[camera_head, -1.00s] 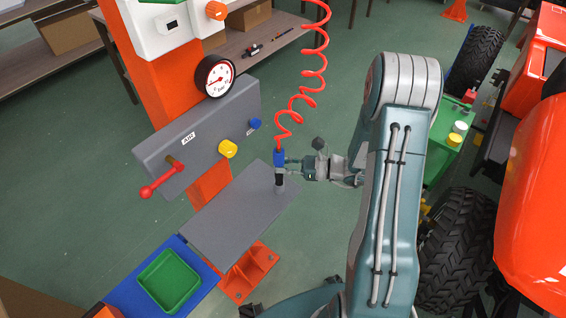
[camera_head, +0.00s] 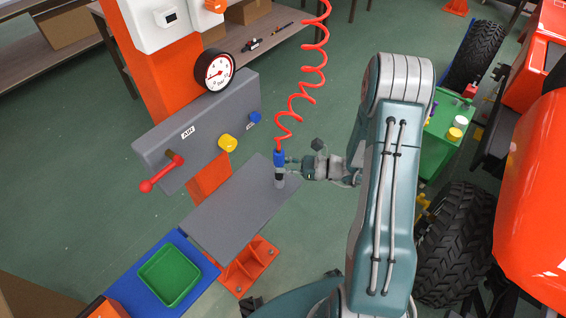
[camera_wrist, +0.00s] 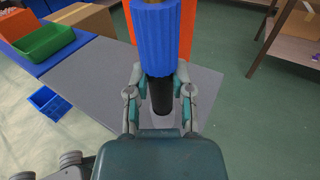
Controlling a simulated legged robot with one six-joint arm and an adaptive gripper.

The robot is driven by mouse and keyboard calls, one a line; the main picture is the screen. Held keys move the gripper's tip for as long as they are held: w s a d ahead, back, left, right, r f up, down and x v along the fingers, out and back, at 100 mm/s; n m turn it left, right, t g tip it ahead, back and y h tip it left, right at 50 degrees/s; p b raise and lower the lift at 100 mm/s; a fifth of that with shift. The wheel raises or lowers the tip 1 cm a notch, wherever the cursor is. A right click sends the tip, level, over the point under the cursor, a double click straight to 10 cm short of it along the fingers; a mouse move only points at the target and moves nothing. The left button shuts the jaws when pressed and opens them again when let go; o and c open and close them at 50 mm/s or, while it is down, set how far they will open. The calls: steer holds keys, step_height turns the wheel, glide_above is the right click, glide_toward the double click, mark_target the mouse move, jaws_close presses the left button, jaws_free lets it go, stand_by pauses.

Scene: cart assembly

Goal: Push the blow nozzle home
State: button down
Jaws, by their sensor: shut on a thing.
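The blow nozzle shows in the head view as a blue collar (camera_head: 279,159) at the lower end of the red coiled hose (camera_head: 300,97), with a dark lower part. It stands upright over the right end of the grey shelf (camera_head: 230,215). My gripper (camera_head: 284,167) reaches in from the right and is shut on it. In the wrist view my gripper (camera_wrist: 160,88) has a finger on each side of the nozzle, just below the blue collar (camera_wrist: 157,40). The black lower part (camera_wrist: 161,98) runs down to a grey base on the shelf. My palm hides part of that base.
The AIR panel (camera_head: 195,130) carries a red lever (camera_head: 162,172), a yellow knob (camera_head: 227,143) and a blue knob (camera_head: 254,117). A gauge (camera_head: 215,71) sits above. A green tray (camera_head: 169,276) lies left of the shelf. A tractor wheel (camera_head: 458,243) stands right of my arm.

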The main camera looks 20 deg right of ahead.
steer(key=shift+f, duration=0.2)
steer(key=shift+c, duration=2.2)
jaws_free()
steer(key=shift+d, duration=0.1)
steer(key=v, duration=1.1)
steer(key=shift+d, duration=0.4)
steer(key=shift+s, duration=0.15)
